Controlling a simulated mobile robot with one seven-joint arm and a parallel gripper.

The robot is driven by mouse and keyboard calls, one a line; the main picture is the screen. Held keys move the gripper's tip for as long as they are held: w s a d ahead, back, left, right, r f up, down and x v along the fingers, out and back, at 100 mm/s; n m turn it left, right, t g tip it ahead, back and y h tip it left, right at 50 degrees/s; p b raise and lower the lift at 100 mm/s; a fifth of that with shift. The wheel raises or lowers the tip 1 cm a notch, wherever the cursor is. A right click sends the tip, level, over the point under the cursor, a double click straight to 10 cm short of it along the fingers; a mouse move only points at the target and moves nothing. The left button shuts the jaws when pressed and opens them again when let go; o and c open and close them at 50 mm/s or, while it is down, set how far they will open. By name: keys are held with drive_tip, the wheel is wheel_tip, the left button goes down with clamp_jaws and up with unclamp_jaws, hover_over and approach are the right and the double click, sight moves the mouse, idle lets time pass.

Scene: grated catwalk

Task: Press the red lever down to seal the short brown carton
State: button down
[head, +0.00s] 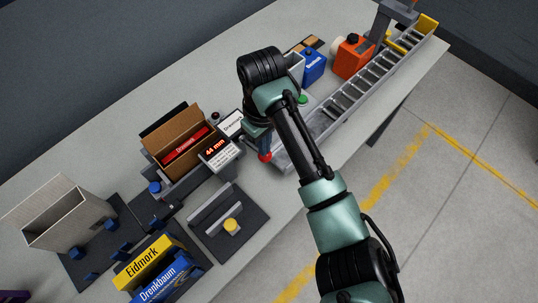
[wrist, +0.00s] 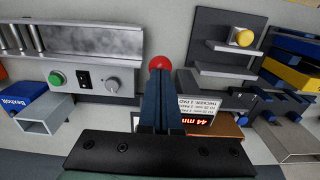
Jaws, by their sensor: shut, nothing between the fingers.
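The red lever's ball knob (head: 265,156) shows beside the sealing station in the head view. In the wrist view the knob (wrist: 160,62) sits right at my fingertips; whether they touch it I cannot tell. My gripper (wrist: 160,78) is shut and empty, its dark fingers hiding the lever's arm. In the head view my gripper (head: 262,142) is partly hidden by my arm. The short brown carton (head: 160,131) stands open, flaps up, left of the lever, with a red box (head: 184,146) inside. Its brown edge (wrist: 228,131) shows low in the wrist view.
A display reading 44 mm (head: 218,150) stands between carton and lever. A roller conveyor (head: 362,92) with a green button (wrist: 56,79) runs to the right. A plate with a yellow knob (head: 231,225) lies in front. A tall carton (head: 66,214) and boxes stand left.

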drive_tip(key=shift+f+b, duration=1.45)
drive_tip(key=shift+f, duration=1.25)
drive_tip(key=shift+s, duration=0.1)
wheel_tip(320, 180, up, 13)
drive_tip(key=p, duration=1.3)
drive_tip(key=shift+r, duration=0.1)
